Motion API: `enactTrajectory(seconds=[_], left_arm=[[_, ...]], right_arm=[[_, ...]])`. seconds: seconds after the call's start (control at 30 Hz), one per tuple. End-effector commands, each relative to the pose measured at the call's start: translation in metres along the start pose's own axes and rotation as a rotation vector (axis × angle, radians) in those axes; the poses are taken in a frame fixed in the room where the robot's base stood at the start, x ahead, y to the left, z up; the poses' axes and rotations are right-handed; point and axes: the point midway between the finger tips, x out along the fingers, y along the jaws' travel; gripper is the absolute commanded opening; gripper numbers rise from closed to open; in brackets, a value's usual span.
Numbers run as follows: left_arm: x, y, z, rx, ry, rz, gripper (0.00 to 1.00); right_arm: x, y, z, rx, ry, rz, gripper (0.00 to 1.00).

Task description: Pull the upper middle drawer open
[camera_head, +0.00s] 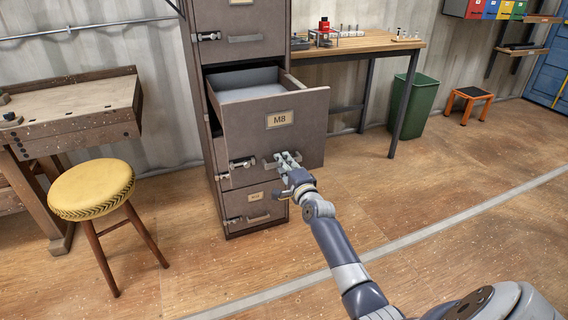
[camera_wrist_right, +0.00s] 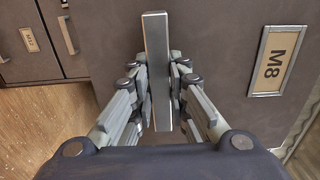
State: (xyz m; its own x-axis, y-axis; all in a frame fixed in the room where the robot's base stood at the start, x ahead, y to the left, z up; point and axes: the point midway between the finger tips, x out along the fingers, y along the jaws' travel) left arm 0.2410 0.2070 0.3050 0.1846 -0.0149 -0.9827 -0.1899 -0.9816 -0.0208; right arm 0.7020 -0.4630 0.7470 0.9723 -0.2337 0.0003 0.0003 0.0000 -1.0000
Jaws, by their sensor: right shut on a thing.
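The grey-brown filing cabinet (camera_head: 207,130) stands against the wall in the head view. Its drawer labelled M8 (camera_head: 300,105) is pulled well out, with its pale inside showing from above. My right gripper (camera_head: 284,160) is at the front of this drawer, at its handle (camera_head: 270,165). In the right wrist view the fingers of my right gripper (camera_wrist_right: 158,90) are shut on the upright metal bar of the handle (camera_wrist_right: 157,60). The M8 label (camera_wrist_right: 272,62) is right of them there. My left gripper is not in view.
A closed drawer (camera_head: 240,28) is above the M8 drawer and another (camera_head: 255,205) is below. A yellow stool (camera_head: 92,188) and workbench (camera_head: 70,125) stand left. A wooden table (camera_head: 365,44) and green bin (camera_head: 415,105) stand right. The floor in front is clear.

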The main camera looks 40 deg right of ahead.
Motion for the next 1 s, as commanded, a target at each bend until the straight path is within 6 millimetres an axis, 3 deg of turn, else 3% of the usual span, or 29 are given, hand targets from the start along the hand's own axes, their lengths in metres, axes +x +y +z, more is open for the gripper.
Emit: enactTrajectory(seconds=[0.03,0.1,0.57,0.77,1.0], left_arm=[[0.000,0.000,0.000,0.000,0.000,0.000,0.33],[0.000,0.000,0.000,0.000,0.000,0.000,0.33],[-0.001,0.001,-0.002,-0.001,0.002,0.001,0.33],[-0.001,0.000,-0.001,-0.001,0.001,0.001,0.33],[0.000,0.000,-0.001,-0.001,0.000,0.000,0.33]], right_arm=[[0.000,0.001,0.000,0.000,-0.001,0.001,0.22],[0.000,0.001,0.000,0.000,-0.001,0.001,0.37],[-0.006,0.001,0.001,0.001,-0.001,0.001,0.37],[-0.034,0.001,0.000,0.002,0.001,0.001,0.37],[-0.079,0.002,0.001,0.000,-0.001,0.003,0.37]])
